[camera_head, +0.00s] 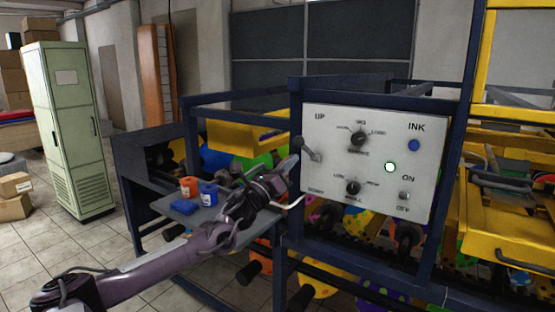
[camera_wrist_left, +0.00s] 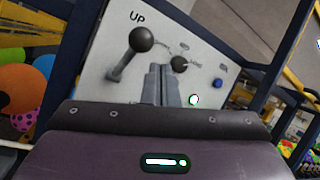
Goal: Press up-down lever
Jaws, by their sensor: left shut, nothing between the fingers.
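The up-down lever (camera_head: 311,150) sits on the left side of a white control panel (camera_head: 330,116), below the "UP" label. It has a dark ball knob and a grey shaft. In the left wrist view the lever (camera_wrist_left: 141,40) has its knob at the upper right end of its shaft. My left gripper (camera_head: 292,162) is shut and empty, just left of the panel in the head view. In the left wrist view its closed fingers (camera_wrist_left: 160,86) point at the panel, to the right of the lever shaft and below the knob. Contact with the lever cannot be told. My right gripper is not in view.
The panel also carries dark dials (camera_head: 358,138), a blue button (camera_head: 414,145), a lit round light (camera_head: 390,167) and an ON/OFF switch (camera_head: 404,196). A dark blue frame surrounds it. A shelf (camera_head: 180,208) with red and blue cups (camera_head: 189,186) lies to the left.

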